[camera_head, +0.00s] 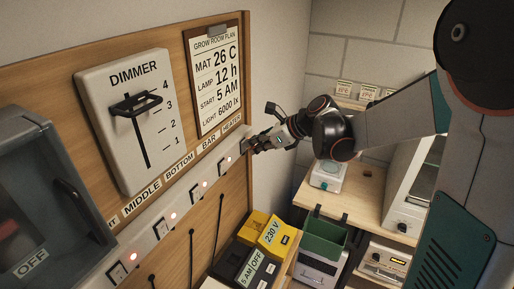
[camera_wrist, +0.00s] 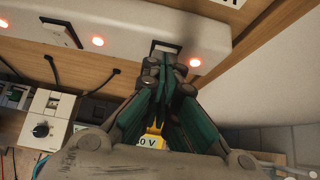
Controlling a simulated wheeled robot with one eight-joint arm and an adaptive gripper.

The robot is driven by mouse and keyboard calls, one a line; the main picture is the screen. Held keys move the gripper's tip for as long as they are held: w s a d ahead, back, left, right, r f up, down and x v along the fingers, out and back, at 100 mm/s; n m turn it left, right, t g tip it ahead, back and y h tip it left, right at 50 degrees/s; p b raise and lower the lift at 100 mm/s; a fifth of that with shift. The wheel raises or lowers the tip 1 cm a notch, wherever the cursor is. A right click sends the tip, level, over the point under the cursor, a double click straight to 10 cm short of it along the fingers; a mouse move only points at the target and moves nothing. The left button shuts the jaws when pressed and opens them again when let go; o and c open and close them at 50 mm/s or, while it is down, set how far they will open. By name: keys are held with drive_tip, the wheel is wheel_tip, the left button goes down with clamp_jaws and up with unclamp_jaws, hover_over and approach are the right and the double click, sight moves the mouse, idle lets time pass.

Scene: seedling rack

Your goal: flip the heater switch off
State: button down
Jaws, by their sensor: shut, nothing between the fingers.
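The heater switch (camera_wrist: 163,45) is the rightmost on a white switch strip (camera_head: 145,243), under the HEATER label (camera_head: 232,124). In the head view my gripper (camera_head: 250,147) covers it. In the wrist view its upper part shows just beyond my fingertips (camera_wrist: 172,66), and its lower part is hidden. Which way the switch is tilted is not clear.
Other switches with lit red lamps (camera_head: 205,184) run along the strip. A dimmer panel (camera_head: 100,130) and a paper plan (camera_head: 215,80) hang above. A yellow 230 V box (camera_head: 258,229), a green bin (camera_head: 318,237) and a wooden shelf (camera_head: 358,203) stand below. A side wall lies close to the right.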

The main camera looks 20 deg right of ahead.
drive_tip(key=shift+a+r, duration=0.1)
drive_tip(key=shift+r+p, duration=0.55)
drive_tip(key=shift+r, duration=0.2)
drive_tip(key=v, duration=1.3)
drive_tip(key=shift+r+b, duration=0.2)
drive_tip(key=shift+b, duration=0.1)
